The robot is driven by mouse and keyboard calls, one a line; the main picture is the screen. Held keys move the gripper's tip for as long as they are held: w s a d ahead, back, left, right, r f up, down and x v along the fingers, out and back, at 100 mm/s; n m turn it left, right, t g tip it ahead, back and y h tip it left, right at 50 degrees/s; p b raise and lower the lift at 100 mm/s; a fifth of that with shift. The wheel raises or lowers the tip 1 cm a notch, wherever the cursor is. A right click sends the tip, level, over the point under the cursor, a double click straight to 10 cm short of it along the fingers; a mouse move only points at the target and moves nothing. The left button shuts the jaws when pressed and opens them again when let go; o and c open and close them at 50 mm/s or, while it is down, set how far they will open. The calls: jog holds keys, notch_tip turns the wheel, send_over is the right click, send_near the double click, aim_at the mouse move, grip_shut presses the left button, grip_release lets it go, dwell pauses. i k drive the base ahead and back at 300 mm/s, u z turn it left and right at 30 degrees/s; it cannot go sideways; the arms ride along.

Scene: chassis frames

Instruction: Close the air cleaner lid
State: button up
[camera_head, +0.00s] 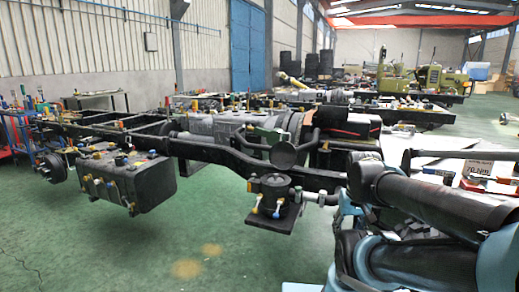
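The air cleaner looks to be the dark round canister (272,188) on a small black plate, beside the chassis frame near the middle of the view. A dark round disc (283,156) stands tilted up above and behind the canister, facing me. It looks like the lid, raised off the canister's top; its hinge is too small to make out. My arm reaches in from the lower right, its black and teal links right of the canister. I cannot make out gripper fingers, and nothing is seen touching the lid.
The long black chassis frame (228,157) runs behind the canister. A dark box-like tank (152,184) with yellow and blue caps hangs at left. The green floor (165,250) in front is clear.

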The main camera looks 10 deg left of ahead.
aim_at(283, 155)
jog(key=u, duration=0.4)
jog(key=k, duration=1.3)
jog(key=u, duration=0.45)
jog(key=i, duration=1.75)
jog(key=z, duration=0.45)
jog(key=i, duration=0.35)
jog(key=z, duration=0.3)
